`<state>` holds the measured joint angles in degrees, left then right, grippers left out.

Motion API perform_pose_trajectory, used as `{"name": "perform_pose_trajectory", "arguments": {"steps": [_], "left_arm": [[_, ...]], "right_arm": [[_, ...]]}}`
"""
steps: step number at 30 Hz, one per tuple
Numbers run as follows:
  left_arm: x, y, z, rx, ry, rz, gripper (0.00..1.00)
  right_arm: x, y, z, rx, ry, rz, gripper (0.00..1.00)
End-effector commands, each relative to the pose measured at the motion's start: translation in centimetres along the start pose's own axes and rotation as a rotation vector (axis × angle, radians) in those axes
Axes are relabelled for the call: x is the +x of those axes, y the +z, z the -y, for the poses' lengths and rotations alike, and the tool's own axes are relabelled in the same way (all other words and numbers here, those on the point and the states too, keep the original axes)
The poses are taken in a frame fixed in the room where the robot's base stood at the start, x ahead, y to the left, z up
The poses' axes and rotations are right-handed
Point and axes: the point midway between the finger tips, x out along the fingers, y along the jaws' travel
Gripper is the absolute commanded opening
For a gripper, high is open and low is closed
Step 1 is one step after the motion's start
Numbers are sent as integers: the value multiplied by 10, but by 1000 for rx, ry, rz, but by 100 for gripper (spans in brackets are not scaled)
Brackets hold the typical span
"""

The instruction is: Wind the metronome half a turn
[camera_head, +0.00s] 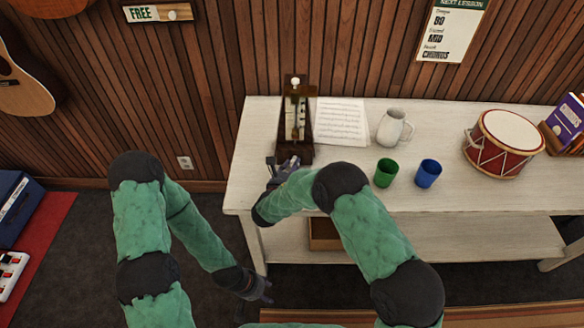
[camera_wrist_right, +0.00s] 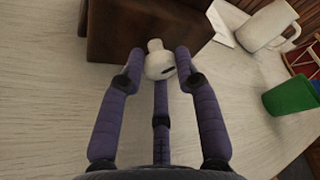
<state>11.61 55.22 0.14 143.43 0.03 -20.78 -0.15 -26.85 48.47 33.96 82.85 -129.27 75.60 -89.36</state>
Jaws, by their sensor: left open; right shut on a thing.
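The metronome (camera_head: 295,152), a dark brown wooden body with a pale scale and pendulum, stands upright at the left end of the white table. In the right wrist view its brown body (camera_wrist_right: 125,32) fills the top left, with a pale winding knob (camera_wrist_right: 158,64) sticking out toward me. My right gripper (camera_head: 283,163) is at the metronome's near left side. Its fingers (camera_wrist_right: 157,70) are around the knob and shut on it. My left gripper (camera_head: 262,291) is open and empty, low in front of the table's left leg, away from the metronome.
On the table (camera_head: 460,200), sheet music (camera_head: 341,120) lies right of the metronome. A white mug (camera_head: 391,129), a green cup (camera_head: 386,173), a blue cup (camera_head: 428,173) and a red drum (camera_head: 500,145) stand farther right. The table's front left corner is clear.

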Motion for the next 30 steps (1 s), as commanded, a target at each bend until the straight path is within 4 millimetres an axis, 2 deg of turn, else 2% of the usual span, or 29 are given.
{"name": "perform_pose_trajectory", "arguments": {"steps": [17, 18, 20, 21, 30], "left_arm": [[1, 0, 0, 0, 0, 0, 48], [1, 0, 0, 0, 0, 0, 48], [1, 0, 0, 0, 0, 0, 48], [1, 0, 0, 0, 0, 0, 48], [1, 0, 0, 0, 0, 0, 48]], "right_arm": [[0, -2, 0, 40, 19, -4, 0], [0, -2, 0, 40, 19, -4, 36], [0, -2, 0, 40, 19, -4, 53], [0, -2, 0, 40, 19, -4, 56], [0, -1, 0, 40, 18, -1, 56]]}}
